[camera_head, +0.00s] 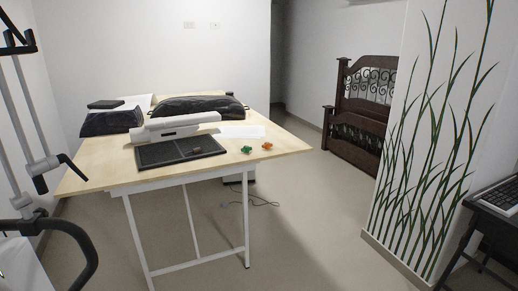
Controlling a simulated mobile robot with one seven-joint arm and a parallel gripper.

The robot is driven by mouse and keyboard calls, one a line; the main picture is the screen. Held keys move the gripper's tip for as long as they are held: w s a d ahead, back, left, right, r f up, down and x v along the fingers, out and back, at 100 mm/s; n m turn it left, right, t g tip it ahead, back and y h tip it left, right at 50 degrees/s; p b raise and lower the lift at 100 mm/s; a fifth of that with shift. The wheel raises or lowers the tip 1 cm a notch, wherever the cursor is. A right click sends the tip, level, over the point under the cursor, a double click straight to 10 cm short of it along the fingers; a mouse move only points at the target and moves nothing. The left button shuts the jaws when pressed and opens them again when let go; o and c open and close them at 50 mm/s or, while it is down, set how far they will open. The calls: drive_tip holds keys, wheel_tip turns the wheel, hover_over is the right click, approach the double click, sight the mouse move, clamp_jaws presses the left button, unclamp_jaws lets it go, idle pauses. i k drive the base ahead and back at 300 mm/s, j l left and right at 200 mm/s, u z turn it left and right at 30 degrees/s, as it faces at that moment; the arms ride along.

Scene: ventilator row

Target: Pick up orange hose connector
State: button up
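A small orange hose connector (267,146) lies on the light wooden table (287,148), near its front right part. A small green piece of similar size (247,150) lies just left of it, apart from it. My gripper is not in view.
The table also holds a dark mat (180,150), a white long device (178,125), black bags (200,104) and a white sheet (240,131). A dark desk (497,196) is at the right edge. The floor right of the table is clear.

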sight(267, 146)
drive_tip(key=i+l+u, duration=0.2)
drive_tip(key=i+l, duration=0.25)
drive_tip(key=i+l+u, duration=0.2)
drive_tip(key=i+l, duration=0.4)
drive_tip(key=i+l+u, duration=0.25)
drive_tip(key=i+l, duration=0.5)
drive_tip(key=i+l+u, duration=0.1)
drive_tip(key=i+l, duration=0.15)
drive_tip(key=l, duration=0.2)
drive_tip(key=i+l, duration=0.5)
drive_tip(key=i, duration=0.1)
